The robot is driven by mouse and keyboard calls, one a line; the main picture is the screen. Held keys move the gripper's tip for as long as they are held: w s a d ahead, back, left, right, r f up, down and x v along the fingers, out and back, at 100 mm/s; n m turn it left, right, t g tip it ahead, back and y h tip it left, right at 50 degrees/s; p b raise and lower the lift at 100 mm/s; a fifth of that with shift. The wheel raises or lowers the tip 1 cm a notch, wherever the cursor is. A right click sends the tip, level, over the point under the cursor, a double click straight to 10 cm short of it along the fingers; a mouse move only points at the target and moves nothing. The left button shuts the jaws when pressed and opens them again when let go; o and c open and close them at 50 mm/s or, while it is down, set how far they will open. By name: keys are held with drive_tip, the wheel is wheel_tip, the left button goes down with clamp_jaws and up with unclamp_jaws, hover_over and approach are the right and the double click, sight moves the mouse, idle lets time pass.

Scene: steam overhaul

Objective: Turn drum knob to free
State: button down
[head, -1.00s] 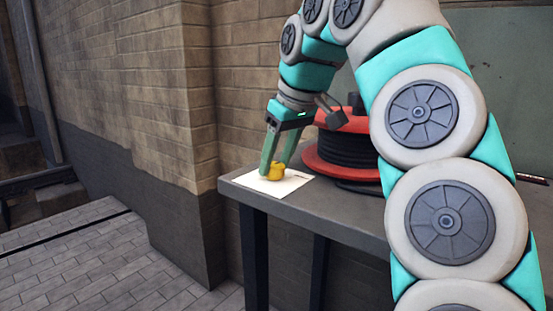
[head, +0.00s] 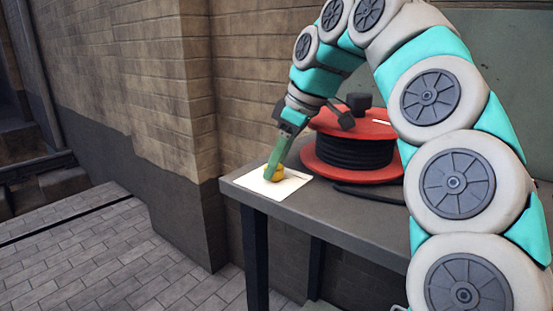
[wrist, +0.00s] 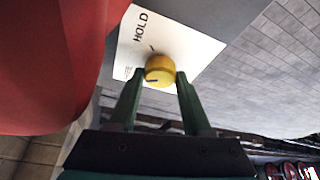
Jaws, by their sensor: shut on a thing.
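The yellow knob (head: 280,174) stands on a white card (head: 290,185) at the near left corner of the grey table. In the wrist view the knob (wrist: 160,68) sits between my two green fingers, with a short dark mark on its near side. The card (wrist: 190,48) shows the word HOLD and a small dark tick beside the knob; other lettering is too small to read or hidden. My gripper (head: 268,177) points down, shut on the knob from both sides. In the head view its fingers overlap and cover part of the knob.
A red drum (head: 352,150) wound with black hose stands on the table (head: 330,207) just right of the card. A brick wall (head: 160,90) rises behind and left. Paved floor (head: 110,255) is open at left.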

drive_tip(key=shift+n+g, duration=0.4)
drive_tip(key=shift+n, duration=0.6)
drive_tip(key=shift+c, duration=1.7)
unclamp_jaws()
drive_tip(key=shift+r, duration=0.1)
